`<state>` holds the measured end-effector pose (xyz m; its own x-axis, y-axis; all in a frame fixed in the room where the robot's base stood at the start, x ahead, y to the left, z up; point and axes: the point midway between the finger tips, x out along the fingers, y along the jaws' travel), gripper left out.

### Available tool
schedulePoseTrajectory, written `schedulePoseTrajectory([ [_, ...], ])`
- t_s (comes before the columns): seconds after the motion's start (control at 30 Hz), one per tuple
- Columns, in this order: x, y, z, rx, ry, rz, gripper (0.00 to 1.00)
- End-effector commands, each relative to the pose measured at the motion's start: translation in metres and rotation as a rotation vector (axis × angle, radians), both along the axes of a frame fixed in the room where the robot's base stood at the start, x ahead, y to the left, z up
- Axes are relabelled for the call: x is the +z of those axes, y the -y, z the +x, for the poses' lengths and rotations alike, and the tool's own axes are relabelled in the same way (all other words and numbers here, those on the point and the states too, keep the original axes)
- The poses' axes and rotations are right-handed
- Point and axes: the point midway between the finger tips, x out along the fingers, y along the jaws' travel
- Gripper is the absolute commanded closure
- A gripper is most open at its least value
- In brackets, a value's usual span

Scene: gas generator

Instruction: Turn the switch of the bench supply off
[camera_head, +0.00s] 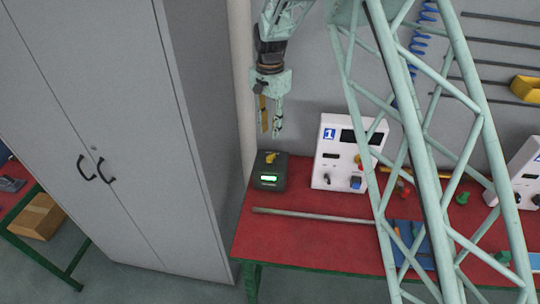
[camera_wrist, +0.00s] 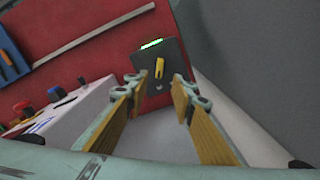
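The bench supply (camera_head: 270,172) is a small dark box at the left end of the red table. Its green display (camera_head: 269,179) is lit. A yellow switch (camera_head: 270,157) sits on its top; in the wrist view the yellow switch (camera_wrist: 159,67) shows between and beyond my fingertips, with the lit display (camera_wrist: 151,44) above it. My gripper (camera_head: 270,132) hangs above the box, pointing down, apart from it. In the wrist view my gripper (camera_wrist: 160,86) has its two yellow-padded fingers spread, with nothing between them.
A white panel box (camera_head: 346,152) marked 1 stands right of the supply. A metal rod (camera_head: 320,215) lies on the red table (camera_head: 290,240) in front. A tall grey cabinet (camera_head: 130,110) stands close on the left. The wall is close behind.

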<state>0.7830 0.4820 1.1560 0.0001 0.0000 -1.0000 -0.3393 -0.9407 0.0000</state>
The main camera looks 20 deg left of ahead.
Motion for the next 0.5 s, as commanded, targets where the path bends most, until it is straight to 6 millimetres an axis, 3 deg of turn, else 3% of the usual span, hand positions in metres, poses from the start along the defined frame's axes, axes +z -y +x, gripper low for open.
schedulePoseTrajectory([
  [0.27,-0.009,0.000,0.000,0.000,0.000,-0.001,0.77],
  [0.5,-0.032,0.001,-0.001,0.000,-0.001,-0.001,0.77],
])
